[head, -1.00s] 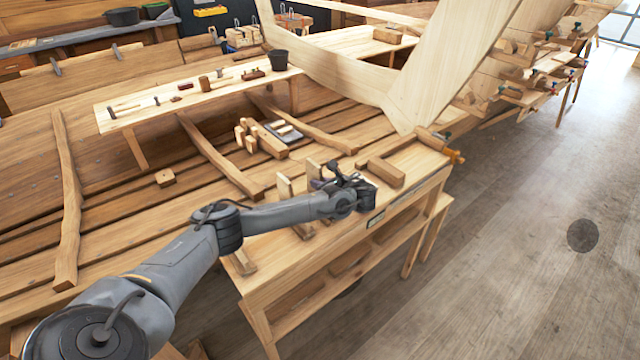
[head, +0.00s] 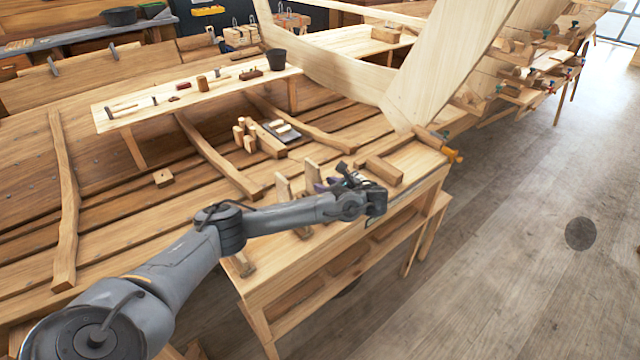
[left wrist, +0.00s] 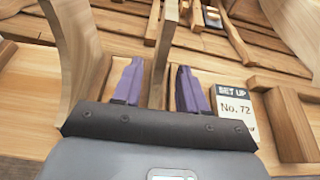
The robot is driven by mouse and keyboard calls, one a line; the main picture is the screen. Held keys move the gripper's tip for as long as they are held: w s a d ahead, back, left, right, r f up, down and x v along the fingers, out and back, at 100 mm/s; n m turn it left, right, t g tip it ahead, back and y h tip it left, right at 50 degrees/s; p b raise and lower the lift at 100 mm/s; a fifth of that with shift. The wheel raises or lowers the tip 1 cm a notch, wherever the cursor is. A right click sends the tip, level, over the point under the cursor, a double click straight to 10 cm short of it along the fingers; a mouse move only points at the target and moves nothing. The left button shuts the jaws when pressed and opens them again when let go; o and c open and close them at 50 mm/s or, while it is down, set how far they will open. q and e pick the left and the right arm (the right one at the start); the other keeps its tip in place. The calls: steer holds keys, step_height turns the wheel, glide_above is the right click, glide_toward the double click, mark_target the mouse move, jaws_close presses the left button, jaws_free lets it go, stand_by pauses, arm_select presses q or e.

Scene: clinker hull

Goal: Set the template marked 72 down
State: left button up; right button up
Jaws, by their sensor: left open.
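My left gripper (head: 324,185) is over the bench (head: 270,262) in the head view. Its two purple fingers (left wrist: 157,88) are apart in the left wrist view. A thin upright wooden template (left wrist: 164,45) shows in the gap between them, with a visible gap to each finger. Its lower end is hidden by the gripper body. A card (left wrist: 234,103) reading "SET UP No. 72" lies just right of the fingers. In the head view the template (head: 312,171) stands behind the gripper, partly hidden. My right gripper is not in view.
Another upright wooden piece (left wrist: 78,45) stands left of the fingers; it also shows in the head view (head: 283,189). A wooden block (left wrist: 290,125) lies right of the card. An orange-handled clamp (head: 452,154) sits at the bench's far corner.

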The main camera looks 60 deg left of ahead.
arm_select(q)
steer(key=v, duration=0.4)
steer(key=s+d+f+n+t+h+p, duration=0.1)
steer(key=s+d+f+h, duration=0.15)
steer(key=d+f, duration=0.45)
steer(key=s+d+f+t+h+p, duration=0.2)
steer(key=s+d+f, duration=0.15)
steer(key=d, duration=0.75)
steer(key=s+d+f+n+t+h+p, duration=0.1)
steer(key=s+d+f+h, duration=0.25)
steer(key=d, duration=0.65)
steer(key=s+d+n+h, duration=0.45)
steer(key=s+d, duration=0.25)
steer(key=s, duration=0.3)
steer(key=s+a+r+n+t+h, duration=0.1)
steer(key=s+r+n, duration=0.2)
steer(key=s+n, duration=0.5)
steer(key=shift+s+a+r, duration=0.15)
steer(key=shift+a+r, duration=0.05)
steer(key=shift+r, duration=0.1)
